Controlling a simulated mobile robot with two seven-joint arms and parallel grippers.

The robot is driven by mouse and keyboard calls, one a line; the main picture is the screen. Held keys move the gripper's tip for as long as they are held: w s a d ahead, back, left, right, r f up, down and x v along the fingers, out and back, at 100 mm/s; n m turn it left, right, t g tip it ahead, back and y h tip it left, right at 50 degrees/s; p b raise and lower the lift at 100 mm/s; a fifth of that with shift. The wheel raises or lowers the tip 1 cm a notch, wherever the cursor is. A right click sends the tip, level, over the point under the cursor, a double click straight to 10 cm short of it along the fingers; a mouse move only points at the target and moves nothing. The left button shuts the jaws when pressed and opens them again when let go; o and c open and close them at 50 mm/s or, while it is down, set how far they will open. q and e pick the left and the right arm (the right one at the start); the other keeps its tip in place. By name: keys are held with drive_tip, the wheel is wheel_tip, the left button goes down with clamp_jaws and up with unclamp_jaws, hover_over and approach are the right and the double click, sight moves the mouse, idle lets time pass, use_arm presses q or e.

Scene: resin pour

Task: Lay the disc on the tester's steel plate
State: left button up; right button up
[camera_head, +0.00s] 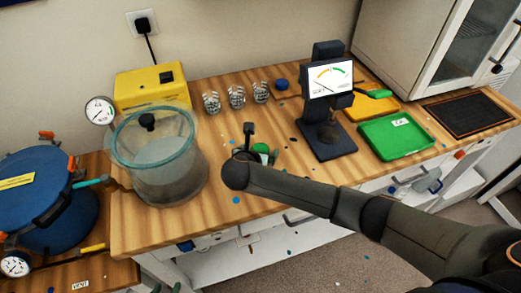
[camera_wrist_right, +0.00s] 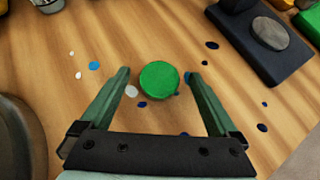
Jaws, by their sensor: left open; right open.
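The green disc (camera_wrist_right: 159,79) lies on the wooden bench. It also shows in the head view (camera_head: 261,148), partly hidden by my right arm. My right gripper (camera_wrist_right: 158,74) is open, with its fingertips on either side of the disc in the wrist view and a gap to each side. In the head view my right gripper (camera_head: 262,155) is mostly hidden behind the wrist. The tester (camera_head: 328,112) is dark with a dial screen. Its round steel plate (camera_head: 330,137) is bare and also shows in the wrist view (camera_wrist_right: 270,33). My left gripper is not in view.
A glass chamber (camera_head: 160,155) stands left of the disc. Several jars of beads (camera_head: 237,97) stand behind it. A green tray (camera_head: 396,137) lies right of the tester. Small blue and white spots dot the bench (camera_wrist_right: 235,110) around the disc.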

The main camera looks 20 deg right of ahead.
clamp_jaws()
idle(0.8)
drive_tip(key=shift+r, duration=0.1)
